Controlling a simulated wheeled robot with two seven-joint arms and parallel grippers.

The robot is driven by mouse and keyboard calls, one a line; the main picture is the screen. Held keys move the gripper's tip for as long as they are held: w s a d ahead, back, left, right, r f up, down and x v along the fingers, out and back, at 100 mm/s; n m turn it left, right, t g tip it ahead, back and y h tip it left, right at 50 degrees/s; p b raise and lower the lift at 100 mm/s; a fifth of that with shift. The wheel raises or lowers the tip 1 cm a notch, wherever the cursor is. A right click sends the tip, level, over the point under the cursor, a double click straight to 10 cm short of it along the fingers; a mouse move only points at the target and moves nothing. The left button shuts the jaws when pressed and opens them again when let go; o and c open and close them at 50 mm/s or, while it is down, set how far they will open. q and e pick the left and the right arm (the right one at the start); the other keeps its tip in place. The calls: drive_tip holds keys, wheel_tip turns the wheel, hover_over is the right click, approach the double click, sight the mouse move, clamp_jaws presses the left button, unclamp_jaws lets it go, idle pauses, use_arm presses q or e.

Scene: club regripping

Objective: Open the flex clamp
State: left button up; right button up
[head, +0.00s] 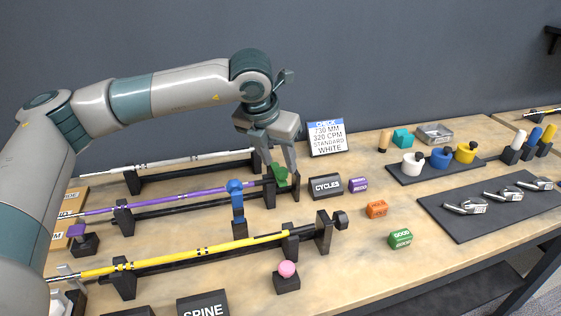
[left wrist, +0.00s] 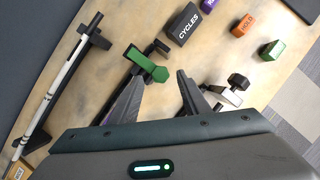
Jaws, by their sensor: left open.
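A green lever-like piece (head: 280,176), which looks like the flex clamp's handle, sits on a black stand at the right end of the purple shaft (head: 160,202). It also shows in the left wrist view (left wrist: 147,66), just beyond the tip of one finger. My left gripper (head: 280,160) is open and points down over the green piece. I cannot tell whether a finger touches the green piece. My right gripper is in neither view.
A blue clamp (head: 237,196) stands at the purple shaft. A yellow shaft (head: 190,252) lies in front and a white shaft (head: 190,160) behind. A CYCLES block (head: 326,187) and small blocks stand to the right. A sign (head: 326,138) stands behind.

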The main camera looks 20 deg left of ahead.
sight(278, 170)
use_arm(q)
drive_tip(key=shift+x, duration=1.45)
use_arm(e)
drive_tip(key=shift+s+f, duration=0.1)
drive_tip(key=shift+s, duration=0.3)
use_arm(q)
clamp_jaws()
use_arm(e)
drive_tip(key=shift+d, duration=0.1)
